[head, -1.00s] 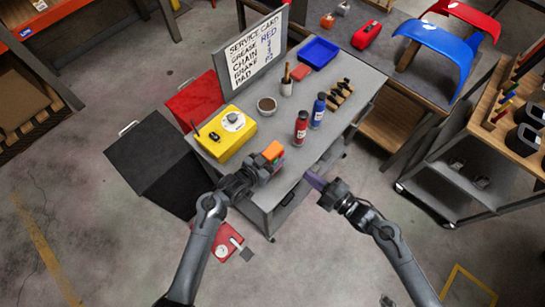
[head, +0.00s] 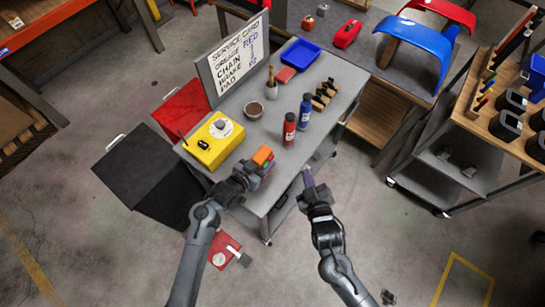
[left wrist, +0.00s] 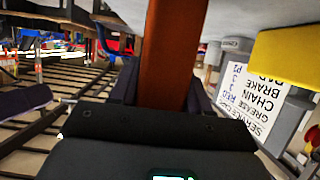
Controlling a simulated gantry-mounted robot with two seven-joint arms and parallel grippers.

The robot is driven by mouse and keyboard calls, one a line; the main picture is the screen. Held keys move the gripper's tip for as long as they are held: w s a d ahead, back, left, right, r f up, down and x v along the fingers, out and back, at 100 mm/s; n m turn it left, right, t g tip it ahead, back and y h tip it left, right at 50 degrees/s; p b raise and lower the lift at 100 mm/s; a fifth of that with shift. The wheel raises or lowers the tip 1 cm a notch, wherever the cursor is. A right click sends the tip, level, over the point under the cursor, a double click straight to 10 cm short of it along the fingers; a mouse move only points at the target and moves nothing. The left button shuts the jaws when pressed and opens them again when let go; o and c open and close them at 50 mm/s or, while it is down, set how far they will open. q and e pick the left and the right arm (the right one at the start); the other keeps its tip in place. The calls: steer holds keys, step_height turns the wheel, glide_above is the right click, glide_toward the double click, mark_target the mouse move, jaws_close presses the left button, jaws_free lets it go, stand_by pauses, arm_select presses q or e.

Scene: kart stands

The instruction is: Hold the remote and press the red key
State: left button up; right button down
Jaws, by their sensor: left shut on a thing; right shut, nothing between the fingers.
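The remote (head: 262,156) is a small orange block with a little red and green on its side. It is at the front left of the grey cart top. My left gripper (head: 250,168) is shut on it. In the left wrist view the remote (left wrist: 172,55) shows as an orange-brown bar between the fingers. The red key cannot be made out clearly. My right gripper (head: 308,179) is shut and empty, with purplish fingertips, off to the right of the remote by the cart's front edge, apart from it.
On the grey cart (head: 266,197) stand a yellow box (head: 213,138), a brown-filled bowl (head: 253,110), a red bottle (head: 289,130), a blue bottle (head: 305,112) and a blue tray (head: 300,53). A service card sign (head: 236,58) stands behind.

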mark_target(272, 158)
steer(key=shift+s+a+f, duration=0.45)
steer(key=shift+s+f, duration=0.1)
steer(key=shift+s, duration=0.15)
steer(key=shift+w+a, duration=0.1)
steer(key=w+a, duration=0.5)
steer(key=a, duration=0.1)
steer(key=shift+w+a, duration=0.2)
steer(key=shift+w, duration=0.15)
steer(key=shift+w+a, duration=0.1)
steer(key=shift+a, duration=0.05)
stand_by(1.9)
steer(key=shift+w+a, duration=0.5)
steer(key=shift+a, duration=0.05)
stand_by(1.2)
steer(key=shift+s+d, duration=0.6)
steer(key=shift+d, duration=0.1)
